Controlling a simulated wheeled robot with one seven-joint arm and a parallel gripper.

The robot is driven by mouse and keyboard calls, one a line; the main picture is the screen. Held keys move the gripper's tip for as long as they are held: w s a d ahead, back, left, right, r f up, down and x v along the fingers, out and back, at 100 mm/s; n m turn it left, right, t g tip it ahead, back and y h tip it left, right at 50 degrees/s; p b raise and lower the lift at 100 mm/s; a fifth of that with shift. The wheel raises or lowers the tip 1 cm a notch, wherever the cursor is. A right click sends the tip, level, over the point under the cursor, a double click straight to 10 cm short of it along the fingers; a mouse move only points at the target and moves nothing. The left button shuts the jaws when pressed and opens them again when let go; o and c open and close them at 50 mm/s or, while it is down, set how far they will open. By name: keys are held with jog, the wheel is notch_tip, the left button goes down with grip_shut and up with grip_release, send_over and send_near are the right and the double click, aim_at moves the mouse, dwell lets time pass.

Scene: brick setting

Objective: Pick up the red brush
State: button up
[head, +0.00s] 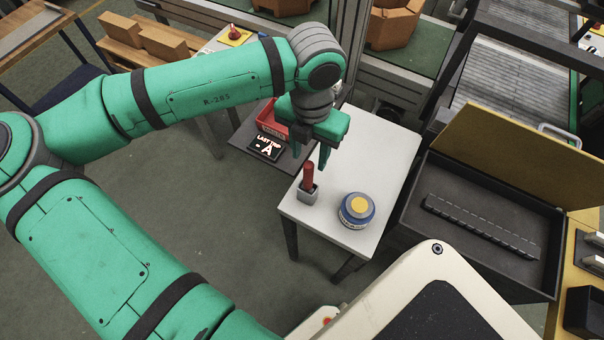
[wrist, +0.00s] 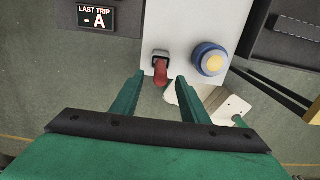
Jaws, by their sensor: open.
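The red brush (head: 308,175) stands upright in a small grey holder (head: 307,195) on the white table (head: 379,150). In the wrist view the red brush (wrist: 160,72) shows from above, between the two fingers and a little beyond their tips. My gripper (head: 310,155) is open and empty, with its fingers pointing down close above the brush. In the wrist view my gripper (wrist: 160,80) has its fingers wide apart. The lower part of the brush is hidden inside the holder.
A blue round container (head: 357,211) with a yellow top stands right of the holder. A red bin (head: 272,122) and a "LAST TRIP - A" sign (head: 266,147) are left of the table. A dark open case (head: 485,225) lies at the right. The table's back half looks clear.

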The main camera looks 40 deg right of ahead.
aim_at(311, 163)
jog(key=f, duration=0.4)
jog(key=shift+s+f, duration=0.1)
jog(key=shift+s, duration=0.15)
jog(key=f, duration=0.5)
jog(key=shift+w+a+f, duration=0.1)
jog(key=shift+w+a, duration=0.1)
jog(key=shift+a, duration=0.1)
jog(key=shift+s+d+f, duration=0.1)
jog(key=shift+s+d, duration=0.05)
grip_shut()
